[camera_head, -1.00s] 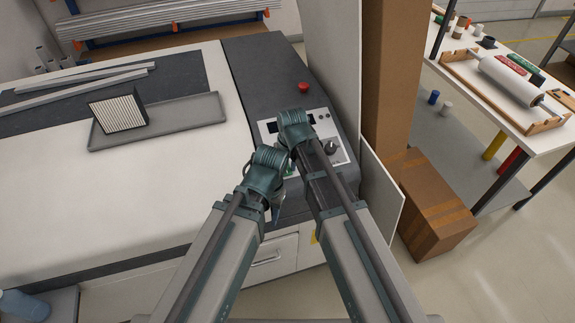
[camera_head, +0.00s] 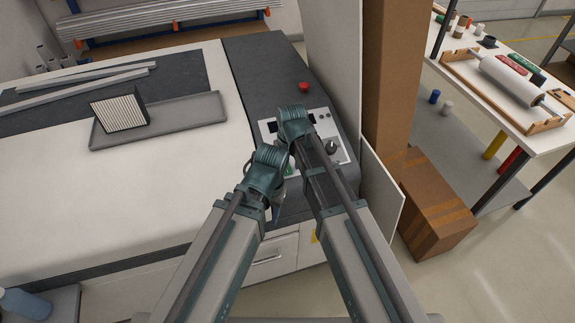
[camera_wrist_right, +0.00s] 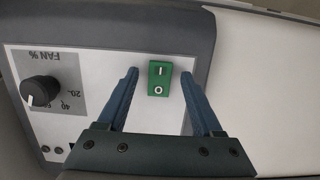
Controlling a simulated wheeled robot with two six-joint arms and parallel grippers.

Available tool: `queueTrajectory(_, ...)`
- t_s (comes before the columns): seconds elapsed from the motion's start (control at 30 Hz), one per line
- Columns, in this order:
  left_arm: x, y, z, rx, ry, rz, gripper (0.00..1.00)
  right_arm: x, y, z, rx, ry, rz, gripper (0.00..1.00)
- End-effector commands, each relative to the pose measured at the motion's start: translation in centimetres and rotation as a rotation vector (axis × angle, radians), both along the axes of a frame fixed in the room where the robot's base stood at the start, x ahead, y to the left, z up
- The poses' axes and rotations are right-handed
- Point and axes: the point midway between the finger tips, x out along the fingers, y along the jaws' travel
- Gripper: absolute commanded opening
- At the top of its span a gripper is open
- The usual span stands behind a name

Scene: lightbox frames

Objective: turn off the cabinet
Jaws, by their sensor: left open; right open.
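A green rocker switch marked I and O (camera_wrist_right: 160,78) sits on the white control panel (camera_wrist_right: 60,60) in the right wrist view. My right gripper (camera_wrist_right: 160,73) is open and empty, with one finger on each side of the switch in the picture; I cannot tell whether the fingers touch the panel. In the head view, the cabinet's panel (camera_head: 340,154) is partly covered by my arms, and a bit of green (camera_head: 290,168) shows between them. My left gripper (camera_head: 277,203) is low in front of the cabinet's dark end, mostly hidden by its own wrist.
A black fan knob (camera_wrist_right: 40,91) sits beside the switch. A red button (camera_head: 304,87) is on the dark top. A grey tray (camera_head: 190,112) with a pleated filter (camera_head: 122,112) lies on the white lid. Cardboard boxes (camera_head: 432,200) stand at right.

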Motion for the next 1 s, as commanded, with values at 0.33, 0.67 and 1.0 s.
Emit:
queueTrajectory(0.33, 0.0, 0.0, 3.3, 0.0, 0.0, -0.001, 0.5, -0.4, -0.1, 3.3, 0.0, 0.0, 0.0, 0.68)
queueTrajectory(0.67, 0.0, 0.0, 8.4, -0.001, 0.0, 0.002, 0.5, -1.0, -0.3, 8.4, 0.0, 0.0, 0.0, 0.68)
queueTrajectory(1.0, 0.0, 0.0, 13.0, -0.003, 0.0, 0.012, 0.5, -1.6, -0.5, 13.0, 0.0, 0.0, 0.0, 0.68)
